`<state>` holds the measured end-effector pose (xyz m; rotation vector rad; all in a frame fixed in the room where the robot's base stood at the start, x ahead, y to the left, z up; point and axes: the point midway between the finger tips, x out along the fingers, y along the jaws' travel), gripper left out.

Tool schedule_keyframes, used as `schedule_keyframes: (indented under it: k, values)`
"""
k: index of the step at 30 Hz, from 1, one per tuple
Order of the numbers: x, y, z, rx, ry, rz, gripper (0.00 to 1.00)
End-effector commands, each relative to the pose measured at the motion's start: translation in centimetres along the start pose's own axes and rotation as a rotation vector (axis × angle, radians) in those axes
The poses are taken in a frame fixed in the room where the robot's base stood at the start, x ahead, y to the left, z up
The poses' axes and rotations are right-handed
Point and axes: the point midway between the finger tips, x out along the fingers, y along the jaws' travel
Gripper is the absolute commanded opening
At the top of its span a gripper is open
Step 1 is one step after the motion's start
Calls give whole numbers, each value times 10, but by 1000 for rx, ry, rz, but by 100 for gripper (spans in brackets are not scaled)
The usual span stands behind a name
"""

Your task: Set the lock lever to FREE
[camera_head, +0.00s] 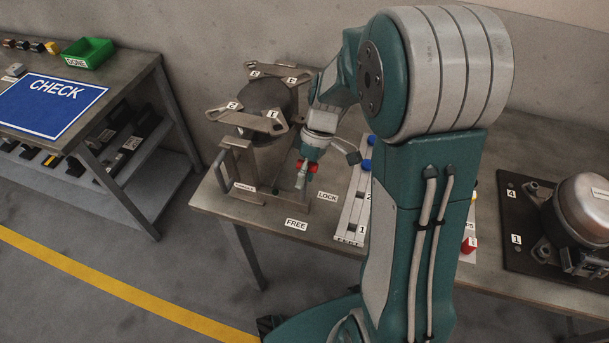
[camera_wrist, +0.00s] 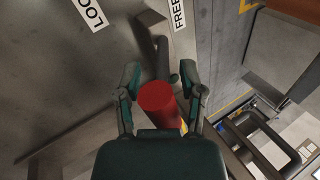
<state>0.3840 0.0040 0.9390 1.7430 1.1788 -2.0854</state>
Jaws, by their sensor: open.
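The lock lever has a red grip (camera_wrist: 157,98) and a grey bar. In the wrist view the red grip stands between the two open fingers of my gripper (camera_wrist: 160,78), with no clear clamping contact. In the head view my gripper (camera_head: 306,178) is down at the fixture, and red parts of the lever (camera_head: 312,168) show beside it, partly hidden. The FREE label (camera_head: 296,223) lies at the table's front edge and the LOCK label (camera_head: 327,196) lies right of the lever. Both labels show in the wrist view. I cannot tell the lever's exact setting.
The fixture (camera_head: 237,158) holds a dark compressor (camera_head: 268,97) under numbered brackets. A rail (camera_head: 351,215) with blue knobs lies right of it. Another compressor (camera_head: 588,212) stands on a dark pallet at the right. A bench with a CHECK sign (camera_head: 50,105) and green bin (camera_head: 88,53) is left.

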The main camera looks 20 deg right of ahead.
Motion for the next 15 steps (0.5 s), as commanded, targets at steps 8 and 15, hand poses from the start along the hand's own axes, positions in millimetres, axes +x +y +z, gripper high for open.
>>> schedule_keyframes:
  k: [8,15]
  values:
    - [1,-2,-3,0,-3,3,0]
    - [1,-2,-3,0,0,4,0]
